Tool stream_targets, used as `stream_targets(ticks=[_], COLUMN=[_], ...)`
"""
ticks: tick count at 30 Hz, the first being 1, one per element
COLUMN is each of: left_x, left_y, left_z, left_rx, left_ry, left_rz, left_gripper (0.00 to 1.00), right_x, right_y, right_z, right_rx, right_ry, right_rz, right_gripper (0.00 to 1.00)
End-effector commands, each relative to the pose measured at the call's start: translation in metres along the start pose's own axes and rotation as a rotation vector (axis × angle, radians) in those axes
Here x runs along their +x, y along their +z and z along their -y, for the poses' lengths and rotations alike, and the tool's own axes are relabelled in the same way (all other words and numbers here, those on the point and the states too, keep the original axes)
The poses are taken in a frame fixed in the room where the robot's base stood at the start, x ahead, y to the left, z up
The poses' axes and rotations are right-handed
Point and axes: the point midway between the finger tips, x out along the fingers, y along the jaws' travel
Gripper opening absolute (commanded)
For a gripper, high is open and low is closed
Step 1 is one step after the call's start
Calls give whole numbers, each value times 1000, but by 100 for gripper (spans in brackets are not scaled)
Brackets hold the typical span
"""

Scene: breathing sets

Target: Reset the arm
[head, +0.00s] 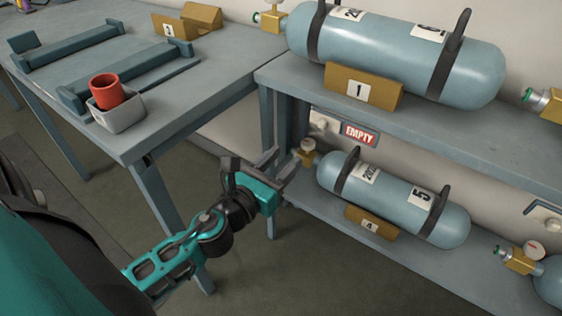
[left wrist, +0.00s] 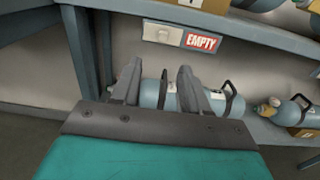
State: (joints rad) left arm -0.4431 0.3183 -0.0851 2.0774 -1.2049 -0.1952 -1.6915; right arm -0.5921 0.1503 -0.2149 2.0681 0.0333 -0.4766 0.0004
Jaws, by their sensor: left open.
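My left arm comes in from the lower left of the head view. Its left gripper (head: 280,165) is open and empty, in front of the lower shelf. In the left wrist view its two fingers (left wrist: 160,90) stand apart, with the blue cylinder marked 5 (left wrist: 172,95) lying beyond them. In the head view that cylinder (head: 392,198) lies on the lower shelf behind the block marked 4 (head: 370,222), to the right of the gripper. Whether the fingertips touch anything is hard to tell, but nothing is between them. My right gripper is in neither view.
A larger cylinder (head: 400,55) lies on the upper shelf (head: 470,140) behind block 1 (head: 362,87). An EMPTY sign (head: 360,134) is beneath it. A table (head: 205,75) at left holds a red cup (head: 107,90) in a grey bin (head: 118,117). Open floor (head: 285,275) lies below.

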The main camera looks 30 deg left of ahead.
Motion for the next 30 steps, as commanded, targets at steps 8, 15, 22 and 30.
stream_targets(ticks=[8, 15, 22, 30], left_x=[0, -4, -28, -71], left_y=[0, -2, -23, -51], left_z=[0, 2, 14, 46], left_rx=[0, -214, -1090, -2191], left_ry=[0, 15, 145, 502], left_rz=[0, -42, -196, -305], left_gripper=[45, 45, 45, 45], right_x=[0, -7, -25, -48], right_y=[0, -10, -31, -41], right_z=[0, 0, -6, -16], right_rx=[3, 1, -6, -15], right_ry=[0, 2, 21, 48], right_rz=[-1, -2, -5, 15], right_gripper=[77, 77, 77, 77])
